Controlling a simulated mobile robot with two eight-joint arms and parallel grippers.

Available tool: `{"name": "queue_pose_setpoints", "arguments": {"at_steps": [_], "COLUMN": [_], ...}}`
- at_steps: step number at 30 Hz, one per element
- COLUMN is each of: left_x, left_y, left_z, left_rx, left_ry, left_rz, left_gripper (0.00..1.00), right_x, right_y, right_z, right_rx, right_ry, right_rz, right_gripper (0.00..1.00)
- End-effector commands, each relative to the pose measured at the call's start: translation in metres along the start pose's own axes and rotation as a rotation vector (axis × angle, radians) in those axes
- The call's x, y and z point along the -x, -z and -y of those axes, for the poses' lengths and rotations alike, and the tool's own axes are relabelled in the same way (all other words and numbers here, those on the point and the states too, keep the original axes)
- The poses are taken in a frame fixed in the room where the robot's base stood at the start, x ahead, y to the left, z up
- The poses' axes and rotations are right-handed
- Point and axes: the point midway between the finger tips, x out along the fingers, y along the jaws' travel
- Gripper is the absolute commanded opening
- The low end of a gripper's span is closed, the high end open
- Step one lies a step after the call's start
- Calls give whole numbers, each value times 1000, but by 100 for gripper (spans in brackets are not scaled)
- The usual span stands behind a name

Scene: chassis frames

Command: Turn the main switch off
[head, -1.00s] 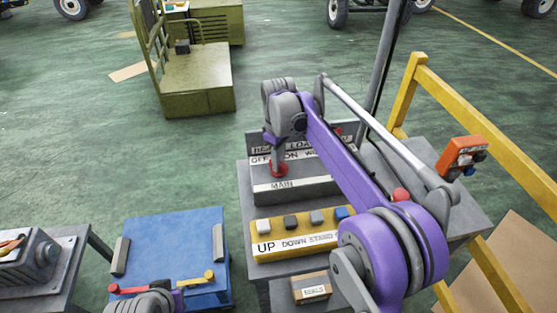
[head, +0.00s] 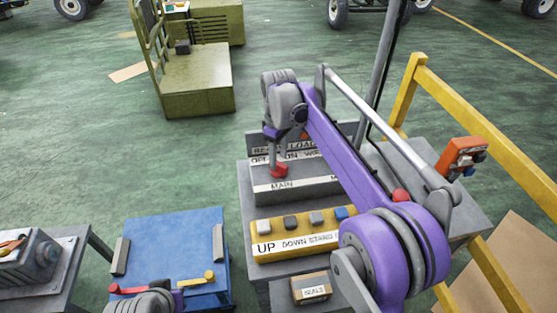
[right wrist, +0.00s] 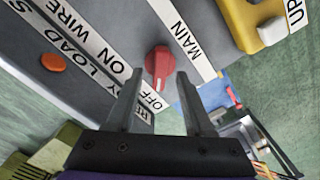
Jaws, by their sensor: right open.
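The main switch is a red rotary knob (head: 279,172) on the grey panel, beside the MAIN label (head: 283,186). In the right wrist view the red knob (right wrist: 159,63) has its narrow end toward the OFF label (right wrist: 151,98). The ON label (right wrist: 118,68) lies to one side. My right gripper (right wrist: 157,82) is open, its fingers on either side of the knob's near end in that view; contact cannot be told. In the head view my right gripper (head: 271,163) is over the knob. Part of my left arm shows at the bottom left; its fingers cannot be made out.
A yellow button box (head: 300,245) sits in front of the panel. A blue cabinet (head: 175,240) stands to the left. A yellow rail (head: 470,125) with an orange control box (head: 458,158) is on the right. A grey pole (head: 383,65) rises behind the panel.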

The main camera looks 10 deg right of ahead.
Motion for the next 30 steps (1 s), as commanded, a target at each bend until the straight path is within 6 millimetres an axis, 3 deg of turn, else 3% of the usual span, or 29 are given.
{"name": "queue_pose_setpoints", "arguments": {"at_steps": [6,12,30], "left_x": [6,9,10], "left_y": [7,12,12], "left_z": [0,0,0], "left_rx": [0,0,0], "left_ry": [0,0,0], "left_rz": [-7,-11,-12], "left_gripper": [0,0,0], "right_x": [49,78,86], "right_y": [0,0,0], "right_z": [0,0,0], "right_rx": [0,1,0], "right_ry": [-1,0,0], "right_rz": [-1,0,0], "right_gripper": [52,52,52]}}
